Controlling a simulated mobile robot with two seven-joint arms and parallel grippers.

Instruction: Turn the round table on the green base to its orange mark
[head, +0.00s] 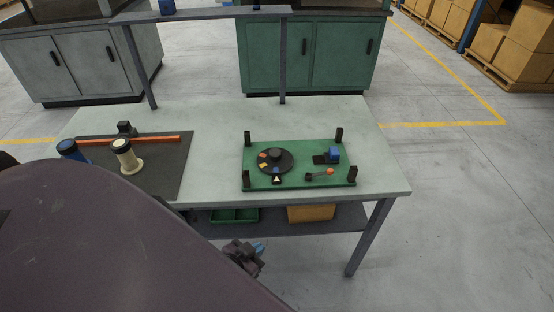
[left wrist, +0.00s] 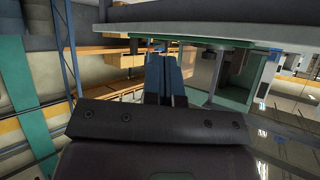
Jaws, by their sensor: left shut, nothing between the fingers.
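The green base (head: 310,179) is a flat plate with black posts at its corners, on the workbench's right half. The dark round table (head: 284,163) sits on its left part, with a raised black hub. A black block with a white triangle (head: 277,179) stands at the round table's front edge, nearest the blue mark. My left gripper (head: 260,247) is shut and empty, below the bench's front edge; its blue fingers (left wrist: 165,76) show in the left wrist view. My right gripper is out of view.
On the base's right are a blue block (head: 333,154) and an orange-tipped lever (head: 327,172). A dark mat (head: 160,180) at left holds a cream spool-shaped object (head: 127,158) and an orange bar (head: 150,139). The bench edge (head: 300,202) lies above my left gripper.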

